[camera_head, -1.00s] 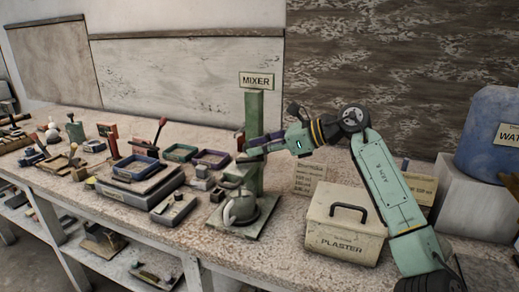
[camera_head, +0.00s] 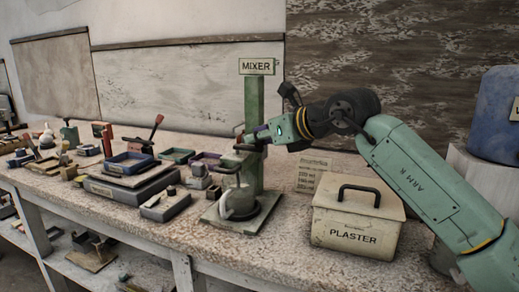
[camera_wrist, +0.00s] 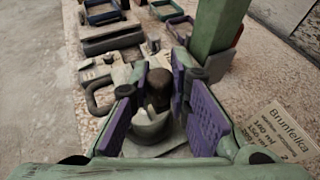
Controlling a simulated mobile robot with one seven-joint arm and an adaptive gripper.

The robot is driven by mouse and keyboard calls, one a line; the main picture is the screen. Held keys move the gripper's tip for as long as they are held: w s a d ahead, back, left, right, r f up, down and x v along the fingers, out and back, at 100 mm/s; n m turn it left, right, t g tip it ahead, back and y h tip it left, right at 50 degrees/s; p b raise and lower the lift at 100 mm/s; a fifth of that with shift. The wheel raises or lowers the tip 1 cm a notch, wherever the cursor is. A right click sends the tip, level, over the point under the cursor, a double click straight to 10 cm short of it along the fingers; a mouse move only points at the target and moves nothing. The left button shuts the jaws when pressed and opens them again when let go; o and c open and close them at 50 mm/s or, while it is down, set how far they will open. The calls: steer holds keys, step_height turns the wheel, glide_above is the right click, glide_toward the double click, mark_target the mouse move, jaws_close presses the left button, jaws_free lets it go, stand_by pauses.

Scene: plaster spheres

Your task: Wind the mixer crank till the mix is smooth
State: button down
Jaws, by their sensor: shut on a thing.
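The mixer is a green post (camera_head: 254,115) on a flat base, with a MIXER sign on top. My gripper (camera_head: 246,141) is at the post, above the pot. In the wrist view its purple-padded fingers (camera_wrist: 161,95) are on either side of a dark brown crank knob (camera_wrist: 158,84), and it is shut on that knob. The rest of the crank is mostly hidden. I cannot see the mix inside the pot.
A cream PLASTER box (camera_head: 357,224) with a black handle stands right of the mixer, below my arm. A blue water container (camera_head: 492,115) is at the far right. Trays and moulds (camera_head: 130,182) crowd the bench to the left. A paper label (camera_head: 315,172) stands behind the box.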

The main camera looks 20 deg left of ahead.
steer(key=shift+s, duration=0.1)
stand_by(0.3)
steer(key=c, duration=1.5)
jaws_free()
steer(key=v, duration=1.2)
steer(key=shift+s, duration=0.2)
steer(key=shift+a, duration=0.1)
